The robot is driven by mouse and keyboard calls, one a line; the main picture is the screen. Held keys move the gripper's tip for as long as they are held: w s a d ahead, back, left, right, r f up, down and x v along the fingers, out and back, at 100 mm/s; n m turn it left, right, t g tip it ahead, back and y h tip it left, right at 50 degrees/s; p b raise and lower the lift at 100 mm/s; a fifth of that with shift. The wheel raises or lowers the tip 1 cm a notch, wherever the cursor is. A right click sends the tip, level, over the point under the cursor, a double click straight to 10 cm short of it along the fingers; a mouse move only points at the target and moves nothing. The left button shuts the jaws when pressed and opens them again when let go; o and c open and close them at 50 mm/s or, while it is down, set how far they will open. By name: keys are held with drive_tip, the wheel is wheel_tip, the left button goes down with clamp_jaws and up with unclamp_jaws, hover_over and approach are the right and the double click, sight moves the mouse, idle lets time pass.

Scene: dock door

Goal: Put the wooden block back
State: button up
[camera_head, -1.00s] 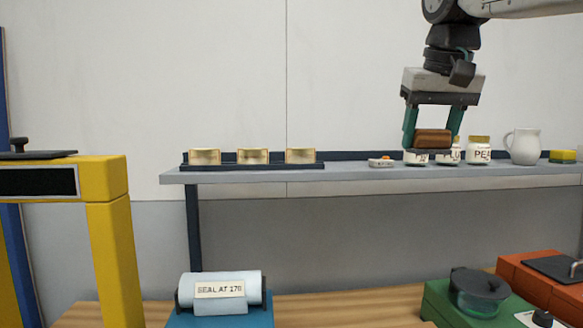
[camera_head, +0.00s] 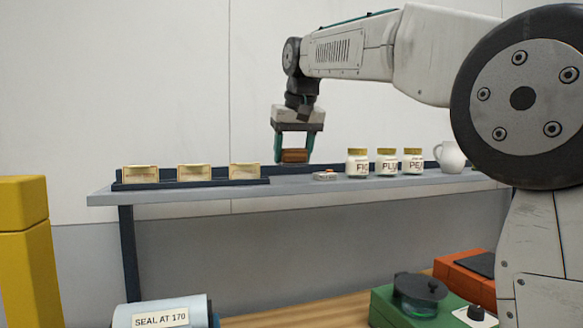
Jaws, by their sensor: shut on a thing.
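The brown wooden block (camera_head: 294,155) is between the green fingers of my gripper (camera_head: 294,158), which is shut on it. Block and gripper are at the grey shelf (camera_head: 230,194), between the dark tray (camera_head: 190,184) on the left and a small white dish (camera_head: 325,176) on the right. The block shows just over the shelf's dark back rail. I cannot tell whether it touches the shelf or hangs above it.
Three gold-lidded jars, including the fig jar (camera_head: 358,163), and a white jug (camera_head: 449,157) stand right. Below are a light-blue roller (camera_head: 162,312) and a green unit (camera_head: 385,307).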

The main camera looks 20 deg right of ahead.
sight(291, 166)
drive_tip(key=shift+w+d, duration=0.15)
drive_tip(key=shift+w, duration=0.85)
drive_tip(key=shift+w+f, duration=0.25)
drive_tip(key=shift+f, duration=1.55)
drive_tip(key=shift+f, duration=0.15)
drive_tip(key=o, duration=1)
drive_tip(key=shift+c, duration=0.2)
